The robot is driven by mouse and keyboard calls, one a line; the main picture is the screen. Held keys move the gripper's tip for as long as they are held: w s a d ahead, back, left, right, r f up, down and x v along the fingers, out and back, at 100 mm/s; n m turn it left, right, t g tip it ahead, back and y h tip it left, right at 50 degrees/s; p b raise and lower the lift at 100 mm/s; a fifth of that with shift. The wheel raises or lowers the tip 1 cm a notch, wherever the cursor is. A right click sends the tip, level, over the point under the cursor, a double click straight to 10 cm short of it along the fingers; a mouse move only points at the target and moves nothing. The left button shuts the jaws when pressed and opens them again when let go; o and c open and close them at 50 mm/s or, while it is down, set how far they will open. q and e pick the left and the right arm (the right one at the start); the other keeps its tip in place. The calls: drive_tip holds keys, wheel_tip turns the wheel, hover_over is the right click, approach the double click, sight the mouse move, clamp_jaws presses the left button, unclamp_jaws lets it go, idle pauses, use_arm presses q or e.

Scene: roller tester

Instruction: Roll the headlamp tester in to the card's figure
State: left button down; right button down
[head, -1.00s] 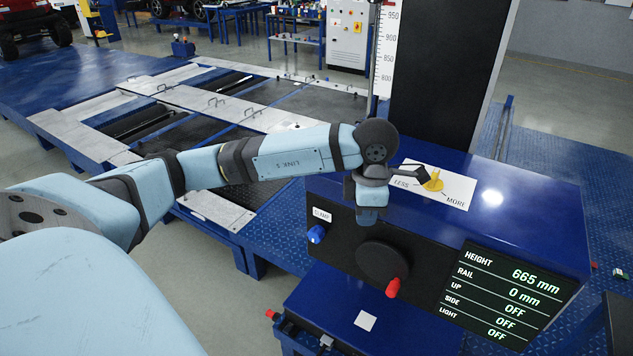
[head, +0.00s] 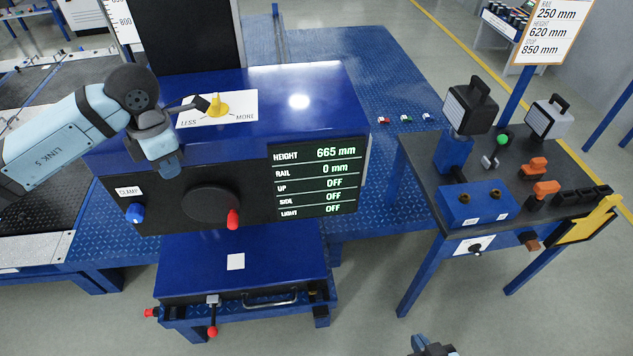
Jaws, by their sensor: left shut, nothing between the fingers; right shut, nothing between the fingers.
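The headlamp tester is a blue cabinet (head: 330,100) with a black column and a scale behind it. Its display (head: 313,182) reads HEIGHT 665 mm, RAIL 0 mm, and UP, SIDE and LIGHT OFF. The front has a black handwheel (head: 210,203) with a red knob, and a blue CLAMP knob (head: 135,213). A yellow pointer knob (head: 217,106) stands on a LESS/MORE plate. My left gripper (head: 203,103) is shut close beside it; contact is unclear. The card (head: 548,30) shows 250 mm, HEIGHT 620 mm and STOP 850 mm. My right gripper (head: 432,346) is shut, mostly cut off at the bottom edge.
A dark-topped table (head: 425,180) at right holds two lamp-like units (head: 470,105), orange pieces (head: 545,188) and a blue box (head: 476,203). A lower blue carriage (head: 190,268) with a red-knobbed lever is under the cabinet. Floor between carriage and table is open.

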sight(175, 115)
use_arm(q)
drive_tip(key=shift+w+a, duration=0.1)
drive_tip(key=shift+w, duration=0.3)
drive_tip(key=shift+w+a+r+b, duration=0.1)
drive_tip(key=shift+w+a+b, duration=0.15)
drive_tip(key=shift+w, duration=0.55)
drive_tip(key=shift+w+a+r+b, duration=0.15)
drive_tip(key=shift+w+b, duration=0.2)
drive_tip(key=shift+w, duration=0.4)
drive_tip(key=shift+w+a, duration=0.2)
drive_tip(key=shift+w, duration=0.45)
drive_tip(key=shift+w+a+b, duration=0.3)
drive_tip(key=shift+w+b, duration=0.1)
drive_tip(key=shift+w, duration=0.8)
drive_tip(key=shift+w+a+b, duration=0.25)
drive_tip(key=shift+w+b, duration=0.15)
drive_tip(key=shift+w, duration=0.8)
drive_tip(key=shift+w+a+b, duration=0.3)
drive_tip(key=shift+w+b, duration=0.1)
drive_tip(key=shift+w, duration=0.8)
drive_tip(key=shift+w+a+f, duration=0.1)
drive_tip(key=shift+w+a, duration=0.05)
drive_tip(key=shift+w, duration=0.4)
drive_tip(key=shift+w+a, duration=0.1)
drive_tip(key=shift+w, duration=0.65)
drive_tip(key=shift+f, duration=0.1)
drive_tip(key=shift+w+a+b, duration=0.1)
drive_tip(key=shift+w+b, duration=0.05)
drive_tip(key=shift+b, duration=0.15)
